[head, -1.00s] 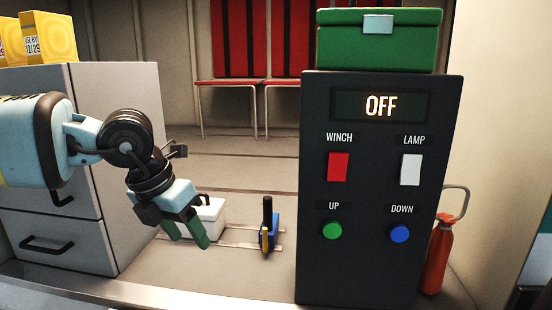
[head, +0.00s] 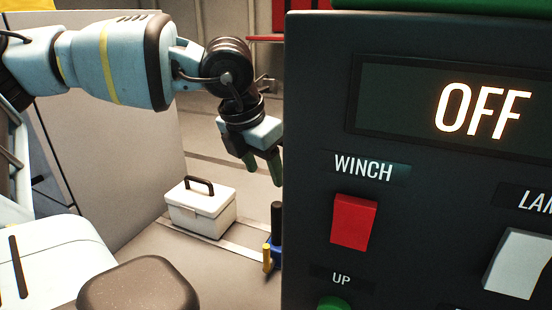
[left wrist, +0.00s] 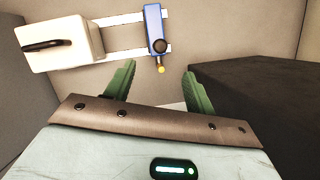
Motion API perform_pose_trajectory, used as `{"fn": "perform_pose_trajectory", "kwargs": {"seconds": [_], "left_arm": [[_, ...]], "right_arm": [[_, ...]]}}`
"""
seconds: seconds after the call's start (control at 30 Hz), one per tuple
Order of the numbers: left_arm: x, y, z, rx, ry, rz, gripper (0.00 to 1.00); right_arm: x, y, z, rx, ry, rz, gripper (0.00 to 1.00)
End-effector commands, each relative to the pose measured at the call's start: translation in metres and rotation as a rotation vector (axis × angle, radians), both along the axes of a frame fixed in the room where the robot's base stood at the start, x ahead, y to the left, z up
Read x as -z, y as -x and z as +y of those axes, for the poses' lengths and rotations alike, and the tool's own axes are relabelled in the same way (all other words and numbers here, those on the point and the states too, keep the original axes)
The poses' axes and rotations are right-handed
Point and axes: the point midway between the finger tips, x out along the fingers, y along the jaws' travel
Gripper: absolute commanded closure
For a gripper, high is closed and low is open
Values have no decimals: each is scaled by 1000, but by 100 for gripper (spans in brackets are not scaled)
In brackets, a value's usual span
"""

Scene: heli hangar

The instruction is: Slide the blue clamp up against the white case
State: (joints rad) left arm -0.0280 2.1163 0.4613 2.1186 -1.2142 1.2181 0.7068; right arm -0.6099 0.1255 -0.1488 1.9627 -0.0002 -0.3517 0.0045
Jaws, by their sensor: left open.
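The white case (head: 195,212) with a black handle stands on the floor at the left end of two pale rails (head: 245,250). The blue clamp (head: 274,246), with a black upright handle and a yellow part, sits on the rails to its right, partly hidden by the dark control box. In the left wrist view, a clear gap lies between the case (left wrist: 68,50) and the clamp (left wrist: 153,18). My left gripper (head: 263,166) has green fingers, open and empty, pointing down above and apart from the clamp. The wrist view shows the clamp just beyond the fingers (left wrist: 158,84). My right gripper is out of view.
The dark control box (head: 310,130) with an OFF display and a red winch switch (head: 354,221) fills the right side, close to my left gripper. A grey cabinet (head: 120,160) stands to the left of the case. The floor behind the rails is clear.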

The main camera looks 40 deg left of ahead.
Motion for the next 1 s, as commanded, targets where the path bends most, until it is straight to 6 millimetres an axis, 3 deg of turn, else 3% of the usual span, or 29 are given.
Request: {"fn": "perform_pose_trajectory", "kwargs": {"seconds": [0.27,1.0], "left_arm": [[8,-2,0,1,0,4,45],[80,-25,-1,2,1,6,45]], "right_arm": [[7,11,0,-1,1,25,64],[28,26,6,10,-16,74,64]]}}
